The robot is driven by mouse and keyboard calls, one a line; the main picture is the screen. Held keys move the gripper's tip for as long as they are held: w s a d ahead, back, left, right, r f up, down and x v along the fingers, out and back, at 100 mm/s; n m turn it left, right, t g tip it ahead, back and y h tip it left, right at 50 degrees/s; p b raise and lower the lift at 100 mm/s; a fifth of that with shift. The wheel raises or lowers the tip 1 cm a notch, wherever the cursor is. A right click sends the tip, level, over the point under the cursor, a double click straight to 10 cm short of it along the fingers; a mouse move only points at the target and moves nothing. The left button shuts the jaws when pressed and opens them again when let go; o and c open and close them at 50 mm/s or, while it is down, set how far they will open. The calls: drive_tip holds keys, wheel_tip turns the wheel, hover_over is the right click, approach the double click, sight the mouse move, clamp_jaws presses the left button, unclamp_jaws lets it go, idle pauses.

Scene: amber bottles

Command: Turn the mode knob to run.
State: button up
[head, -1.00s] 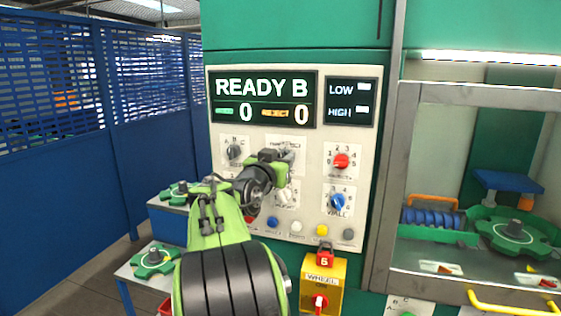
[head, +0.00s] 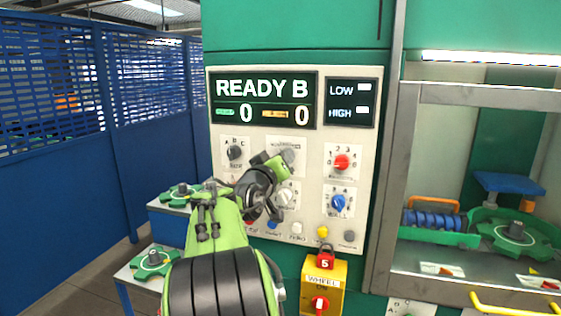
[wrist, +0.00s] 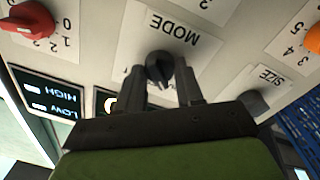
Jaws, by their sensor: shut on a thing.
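The mode knob (wrist: 158,65) is dark and round. It sits under the upside-down word MODE on a pale plate in the wrist view. My gripper (wrist: 162,82) has one finger on each side of the knob and is shut on it. In the head view my gripper (head: 281,160) is at the panel's upper middle plate, tilted to one side. It hides most of that plate, and the knob's pointer and position marks cannot be read. The display (head: 262,99) reads READY B with two zeros.
Close around are a black knob (head: 235,152), a red knob (head: 342,161), a blue knob (head: 338,202) and a white knob (head: 285,197). A row of buttons runs below. A yellow WHEEL box (head: 325,283) with a red lock juts out lower down.

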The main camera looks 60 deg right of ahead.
idle(0.4)
drive_tip(key=o, duration=1)
drive_tip(key=shift+o, duration=0.2)
drive_tip(key=s+a+b, duration=0.1)
drive_tip(key=a+b, duration=0.2)
drive_tip(key=a, duration=1.2)
drive_tip(key=shift+s+a+f, duration=0.35)
drive_tip(key=shift+a+f, duration=0.05)
